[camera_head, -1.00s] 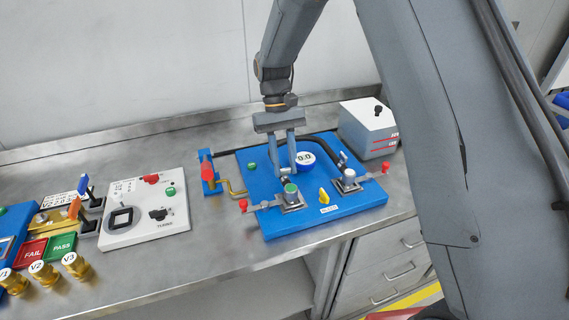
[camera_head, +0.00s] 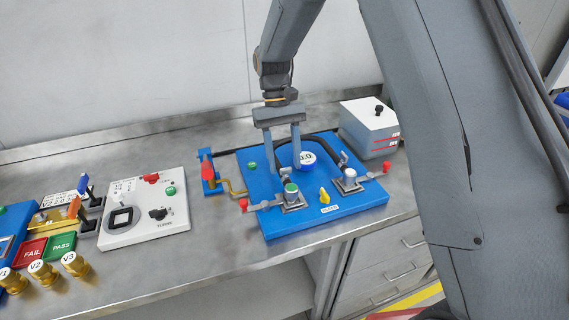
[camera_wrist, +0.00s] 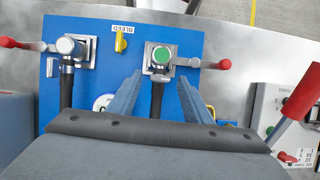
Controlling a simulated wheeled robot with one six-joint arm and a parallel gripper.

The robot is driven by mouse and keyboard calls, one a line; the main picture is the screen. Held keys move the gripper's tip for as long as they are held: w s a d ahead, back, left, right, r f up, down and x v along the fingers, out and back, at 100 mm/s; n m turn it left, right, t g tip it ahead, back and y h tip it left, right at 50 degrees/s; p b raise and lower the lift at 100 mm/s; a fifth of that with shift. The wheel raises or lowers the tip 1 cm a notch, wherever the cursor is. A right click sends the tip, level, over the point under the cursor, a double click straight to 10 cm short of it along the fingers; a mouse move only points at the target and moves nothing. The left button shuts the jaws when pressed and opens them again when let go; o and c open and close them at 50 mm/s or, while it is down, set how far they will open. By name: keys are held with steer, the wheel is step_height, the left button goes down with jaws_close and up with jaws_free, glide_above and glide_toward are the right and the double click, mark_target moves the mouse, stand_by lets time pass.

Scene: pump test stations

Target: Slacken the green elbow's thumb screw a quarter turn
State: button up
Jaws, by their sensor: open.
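The green-capped elbow (camera_head: 291,188) stands in a square metal mount at the front left of the blue board (camera_head: 350,203). In the wrist view the green elbow (camera_wrist: 162,56) is near the top centre, with a dark hose running down from it. A metal arm with a red knob (camera_wrist: 223,64) extends to its right; I cannot clearly make out a separate thumb screw. My gripper (camera_head: 284,168) is open above the board, just behind the green elbow. In the wrist view its fingers (camera_wrist: 160,78) straddle the hose line, apart from the elbow and empty.
A white-capped elbow (camera_head: 349,175) stands to the right, with a yellow bleed knob (camera_head: 324,195) between the elbows. A round gauge (camera_head: 305,158) is close behind my fingers. A red-handled valve (camera_head: 207,170) stands left of the board, and a grey box (camera_head: 368,128) behind right.

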steer(key=b+v, duration=0.2)
steer(key=v, duration=0.4)
steer(key=shift+r, duration=0.4)
steer(key=shift+w, duration=0.1)
